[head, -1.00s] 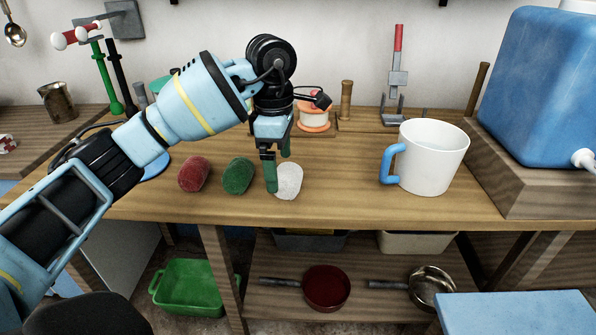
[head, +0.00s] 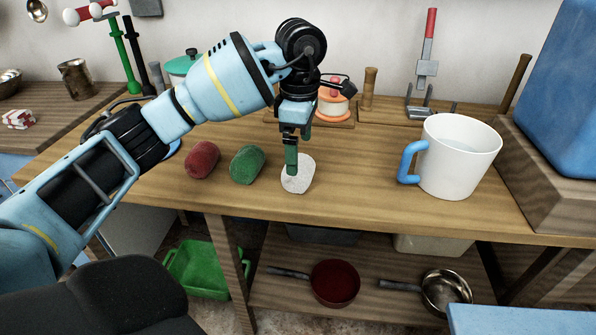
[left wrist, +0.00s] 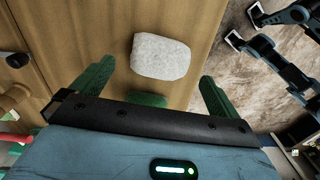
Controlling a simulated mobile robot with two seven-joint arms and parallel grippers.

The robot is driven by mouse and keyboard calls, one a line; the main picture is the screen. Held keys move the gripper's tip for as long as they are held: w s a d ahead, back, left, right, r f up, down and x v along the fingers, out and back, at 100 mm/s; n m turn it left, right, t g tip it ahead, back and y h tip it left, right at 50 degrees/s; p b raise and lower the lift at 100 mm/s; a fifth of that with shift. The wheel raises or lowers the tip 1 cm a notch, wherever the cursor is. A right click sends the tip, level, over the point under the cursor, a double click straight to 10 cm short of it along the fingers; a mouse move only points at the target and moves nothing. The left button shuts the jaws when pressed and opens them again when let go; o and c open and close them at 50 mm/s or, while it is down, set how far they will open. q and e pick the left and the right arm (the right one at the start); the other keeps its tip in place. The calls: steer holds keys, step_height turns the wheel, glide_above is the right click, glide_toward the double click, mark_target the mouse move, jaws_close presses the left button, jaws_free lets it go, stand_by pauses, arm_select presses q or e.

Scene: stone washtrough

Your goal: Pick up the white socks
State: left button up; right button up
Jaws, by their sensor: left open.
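The white socks (head: 298,178) are a rounded, pale bundle lying on the wooden worktop near its front edge. They also show in the left wrist view (left wrist: 160,57), ahead of the gripper and roughly between its two green fingers. My left gripper (head: 298,150) is open and points down at the socks, with one finger covering part of them in the head view. The fingers (left wrist: 155,85) stand wide apart with nothing held between them. I cannot tell how far the tips are above the socks. My right gripper is not in view.
A green bundle (head: 248,164) and a red bundle (head: 203,160) lie left of the socks. A white mug (head: 462,160) with a blue handle stands to the right, with bare worktop between. Red and metal pans (head: 335,284) sit on the shelf below.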

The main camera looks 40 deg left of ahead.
arm_select(q)
steer(key=f, duration=0.5)
steer(key=shift+a+b, duration=0.2)
steer(key=shift+b, duration=0.1)
steer(key=shift+c, duration=0.4)
steer(key=c, duration=0.9)
steer(key=shift+c, duration=0.2)
steer(key=shift+r, duration=0.45)
step_height(320, 180, up, 3)
steer(key=shift+s+d+f+p, duration=0.1)
steer(key=shift+s+d+p, duration=0.05)
steer(key=shift+p, duration=0.15)
steer(key=s+d+r, duration=0.1)
steer(key=s+d, duration=0.8)
steer(key=d, duration=0.3)
steer(key=shift+s+d+r+p, duration=0.15)
steer(key=shift+s+d+p, duration=0.05)
steer(key=shift+s+p, duration=0.2)
